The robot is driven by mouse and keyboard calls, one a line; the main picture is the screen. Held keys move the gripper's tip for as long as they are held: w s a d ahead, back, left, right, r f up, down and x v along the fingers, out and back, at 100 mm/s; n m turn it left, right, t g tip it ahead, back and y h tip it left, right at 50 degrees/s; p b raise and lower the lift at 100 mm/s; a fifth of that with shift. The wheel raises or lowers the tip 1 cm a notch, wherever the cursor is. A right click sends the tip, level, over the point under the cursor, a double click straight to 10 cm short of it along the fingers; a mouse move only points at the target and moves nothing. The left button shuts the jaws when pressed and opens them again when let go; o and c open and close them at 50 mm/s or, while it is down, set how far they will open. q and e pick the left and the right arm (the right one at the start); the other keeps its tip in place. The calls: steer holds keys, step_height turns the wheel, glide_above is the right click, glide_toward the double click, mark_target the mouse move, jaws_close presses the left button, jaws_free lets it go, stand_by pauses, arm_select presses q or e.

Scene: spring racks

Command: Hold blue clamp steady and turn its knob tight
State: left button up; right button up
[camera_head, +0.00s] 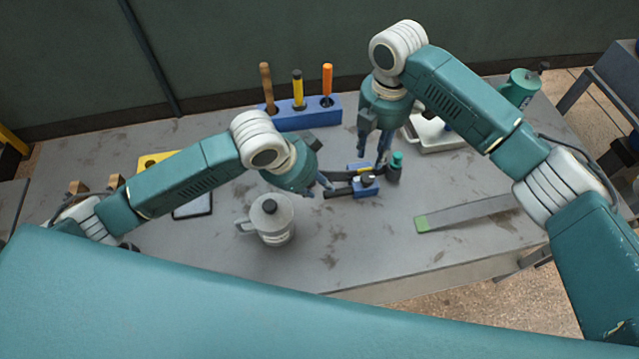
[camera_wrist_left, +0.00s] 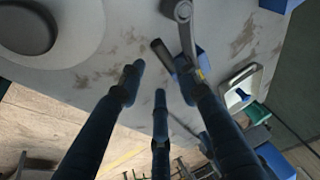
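The blue clamp (camera_head: 365,188) lies on the grey table in the middle, with a black knob-like part on top and dark bars to its left. My left gripper (camera_head: 326,182) is just left of the clamp, near the dark bar. In the left wrist view its fingers (camera_wrist_left: 160,85) are spread with nothing between them, and a blue part of the clamp (camera_wrist_left: 203,58) lies beyond the right finger. My right gripper (camera_head: 372,158) points down just behind the clamp, its fingers apart. Whether its fingertips touch the clamp cannot be told.
A dark green-capped item (camera_head: 396,165) stands right of the clamp. A white lidded mug (camera_head: 270,222) stands front left. A blue tool rack (camera_head: 290,119) and a white tray (camera_head: 437,136) are behind. A grey bar with a green end (camera_head: 468,212) lies right. Table front centre is clear.

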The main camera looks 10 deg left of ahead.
mark_target(332, 195)
arm_select(q)
steer(key=x, duration=1)
steer(key=shift+d+f, duration=0.1)
steer(key=shift+f, duration=0.25)
